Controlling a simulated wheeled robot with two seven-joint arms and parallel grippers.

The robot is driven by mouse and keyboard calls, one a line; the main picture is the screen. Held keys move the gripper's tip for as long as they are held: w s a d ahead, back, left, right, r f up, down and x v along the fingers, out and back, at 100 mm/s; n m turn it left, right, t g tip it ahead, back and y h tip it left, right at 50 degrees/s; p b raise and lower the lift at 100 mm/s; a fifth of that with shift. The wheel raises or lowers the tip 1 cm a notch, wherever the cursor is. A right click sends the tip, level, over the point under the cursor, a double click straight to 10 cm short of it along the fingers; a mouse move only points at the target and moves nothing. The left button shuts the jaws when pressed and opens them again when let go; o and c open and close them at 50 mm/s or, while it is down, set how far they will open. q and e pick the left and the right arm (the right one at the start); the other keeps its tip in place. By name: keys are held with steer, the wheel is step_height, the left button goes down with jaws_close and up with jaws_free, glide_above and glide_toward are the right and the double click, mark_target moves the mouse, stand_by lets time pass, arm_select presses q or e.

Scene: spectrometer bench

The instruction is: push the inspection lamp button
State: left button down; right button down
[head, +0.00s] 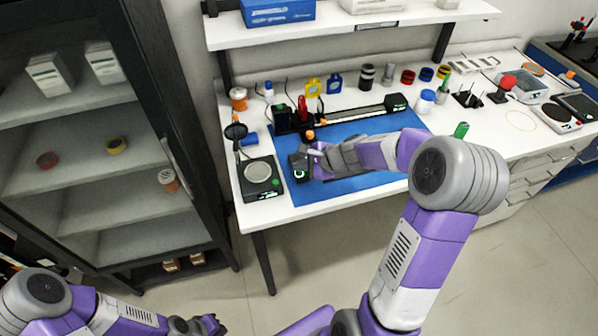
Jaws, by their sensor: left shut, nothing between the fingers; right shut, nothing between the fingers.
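A small black box (298,168) with a glowing green ring on its face stands at the left end of the blue mat (365,188). It may carry the lamp button, but the picture is too small to tell. A black lamp-like head (236,131) on a thin arm rises at the bench's left edge. My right gripper (313,153) is shut and empty, just right of the black box's top; I cannot tell whether it touches. The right forearm hides part of the mat. My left gripper (216,325) is shut and empty, low in front of the bench, away from everything.
A black scale-like device (261,178) with a round pan stands left of the box. A long black rail instrument (345,116) lies behind my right gripper. A shelf (350,27) overhangs the back. A dark open cabinet (190,150) stands left of the bench.

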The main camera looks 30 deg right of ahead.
steer(key=shift+f+b, duration=0.25)
steer(key=shift+b, duration=0.05)
stand_by(0.4)
steer(key=shift+r, duration=0.1)
steer(key=shift+r+p, duration=0.65)
step_height(320, 180, up, 6)
steer(key=p, duration=0.5)
stand_by(0.4)
